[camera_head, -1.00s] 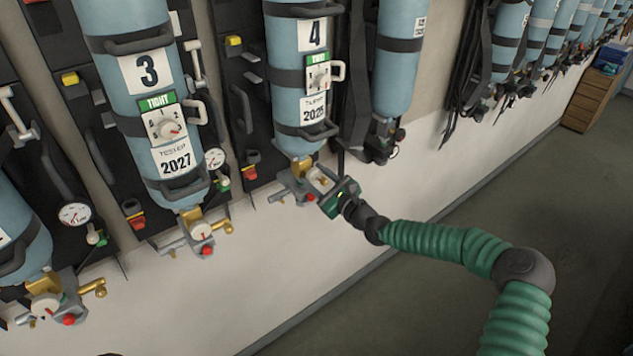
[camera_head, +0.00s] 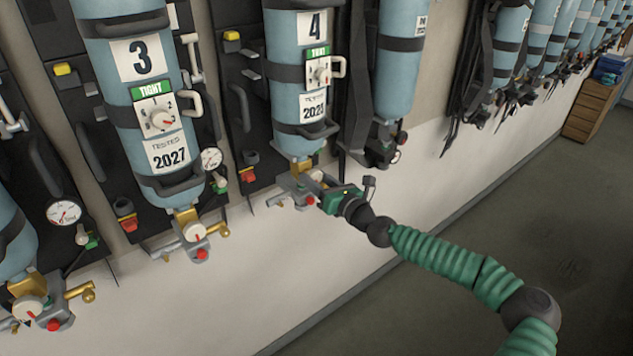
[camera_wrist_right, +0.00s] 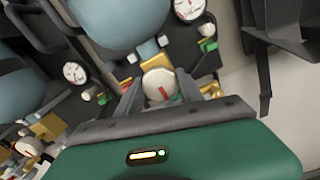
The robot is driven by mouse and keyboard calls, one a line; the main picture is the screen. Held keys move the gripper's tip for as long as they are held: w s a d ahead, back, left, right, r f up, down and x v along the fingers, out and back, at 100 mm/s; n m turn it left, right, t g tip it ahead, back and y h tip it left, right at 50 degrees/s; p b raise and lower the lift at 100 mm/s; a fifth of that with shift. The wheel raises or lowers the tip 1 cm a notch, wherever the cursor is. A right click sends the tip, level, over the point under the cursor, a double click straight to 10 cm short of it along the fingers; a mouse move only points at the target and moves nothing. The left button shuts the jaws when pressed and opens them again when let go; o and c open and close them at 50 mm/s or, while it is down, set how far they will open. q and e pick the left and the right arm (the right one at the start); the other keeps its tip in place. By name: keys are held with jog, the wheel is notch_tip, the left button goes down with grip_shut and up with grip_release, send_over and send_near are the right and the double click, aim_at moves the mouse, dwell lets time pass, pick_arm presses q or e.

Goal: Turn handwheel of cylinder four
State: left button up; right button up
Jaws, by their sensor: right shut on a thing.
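Cylinder four (camera_head: 297,85) is a light blue cylinder with a "4" label, hanging upright on the wall rack. Its valve with the handwheel sits at its lower end. In the right wrist view the handwheel (camera_wrist_right: 158,85) is a pale round knob with a red mark. My right gripper (camera_head: 318,186) is at this valve, its fingers on either side of the handwheel and shut on it. In the head view the gripper partly hides the handwheel. My left gripper is not in view.
Cylinder three (camera_head: 137,85) hangs to the left, with its own valve (camera_head: 193,233) below. Another cylinder (camera_head: 400,60) hangs close on the right. A wooden drawer unit (camera_head: 590,110) stands far right. The floor on the right is clear.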

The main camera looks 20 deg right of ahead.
dwell(0.4)
jog(key=o, duration=1.2)
jog(key=shift+o, duration=1)
jog(key=shift+w+f, duration=0.15)
jog(key=shift+w, duration=0.05)
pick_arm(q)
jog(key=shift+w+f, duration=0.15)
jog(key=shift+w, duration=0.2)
pick_arm(e)
jog(key=shift+w+f, duration=0.1)
jog(key=shift+s, duration=0.3)
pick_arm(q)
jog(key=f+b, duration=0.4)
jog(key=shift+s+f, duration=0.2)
pick_arm(e)
jog(key=v, duration=1.6)
jog(key=shift+d, duration=0.15)
